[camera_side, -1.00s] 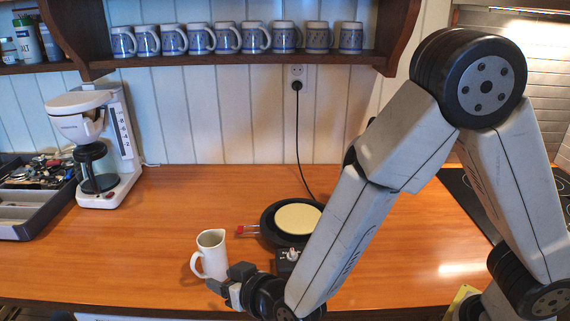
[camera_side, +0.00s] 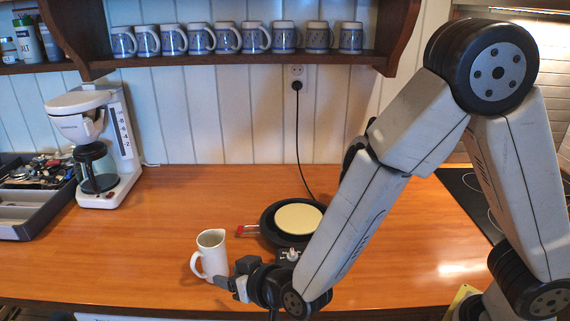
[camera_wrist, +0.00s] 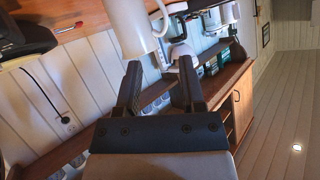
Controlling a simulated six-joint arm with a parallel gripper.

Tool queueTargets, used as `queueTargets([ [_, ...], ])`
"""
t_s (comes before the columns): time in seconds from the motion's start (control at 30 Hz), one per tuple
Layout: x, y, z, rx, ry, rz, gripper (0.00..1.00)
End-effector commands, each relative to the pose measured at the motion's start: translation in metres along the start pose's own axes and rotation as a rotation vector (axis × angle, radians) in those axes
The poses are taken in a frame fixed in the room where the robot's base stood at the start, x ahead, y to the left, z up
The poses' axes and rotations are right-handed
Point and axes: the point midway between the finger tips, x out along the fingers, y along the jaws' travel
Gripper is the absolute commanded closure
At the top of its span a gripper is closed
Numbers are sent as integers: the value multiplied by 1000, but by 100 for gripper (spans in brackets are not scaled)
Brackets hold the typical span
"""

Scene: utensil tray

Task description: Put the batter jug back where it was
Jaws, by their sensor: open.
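The white batter jug (camera_side: 211,255) stands upright on the wooden counter, left of the griddle, with its handle toward the lower left. In the wrist view the jug (camera_wrist: 128,25) is at the top, just beyond the fingertips, partly cut off by the frame edge. My gripper (camera_side: 232,273) is low at the jug's lower right. In the wrist view my gripper (camera_wrist: 158,72) has its two dark fingers apart with nothing between them. The round black griddle (camera_side: 268,230) holds a pale pancake (camera_side: 298,218).
A red-handled item (camera_side: 247,229) lies between jug and griddle. A coffee maker (camera_side: 97,150) and a utensil tray (camera_side: 40,226) stand at the left. Blue-grey mugs (camera_side: 227,38) line the shelf above. The counter between coffee maker and jug is clear.

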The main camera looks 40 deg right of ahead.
Motion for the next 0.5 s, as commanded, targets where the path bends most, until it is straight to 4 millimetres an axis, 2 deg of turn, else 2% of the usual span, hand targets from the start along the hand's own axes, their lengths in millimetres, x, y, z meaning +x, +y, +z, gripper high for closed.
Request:
queueTargets([
  [0.27,-4,50,-8,-14,-219,1,49],
  [0.5,-29,108,-5,-53,-450,30,49],
])
